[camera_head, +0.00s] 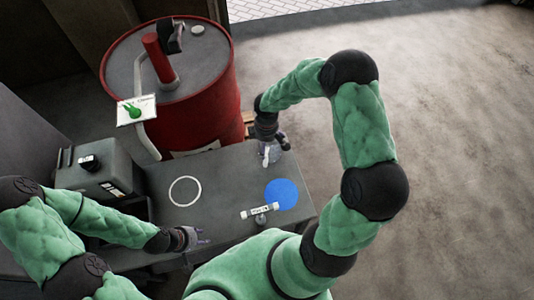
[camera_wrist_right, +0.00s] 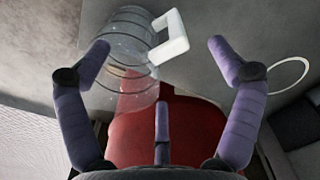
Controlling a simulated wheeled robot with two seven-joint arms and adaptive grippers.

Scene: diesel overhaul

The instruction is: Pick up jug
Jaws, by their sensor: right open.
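The clear jug (camera_head: 270,155) stands near the far right end of the grey bench, partly hidden by my right gripper (camera_head: 268,138). In the right wrist view the jug (camera_wrist_right: 128,45) is transparent, with a white handle (camera_wrist_right: 172,40) on its right side. My right gripper (camera_wrist_right: 160,62) is open there, with the jug and its handle between the spread fingers; the left finger overlaps the jug's side in the picture. Whether any finger touches it I cannot tell. My left gripper (camera_head: 192,238) is low over the bench's left front; its finger opening is too small to tell.
A red drum (camera_head: 205,100) with a pump stands behind the bench (camera_head: 220,180). A white ring (camera_head: 185,191) and a blue disc (camera_head: 283,194) mark the bench top. A small white-labelled item (camera_head: 259,210) lies by the disc. A grey box (camera_head: 98,168) stands left.

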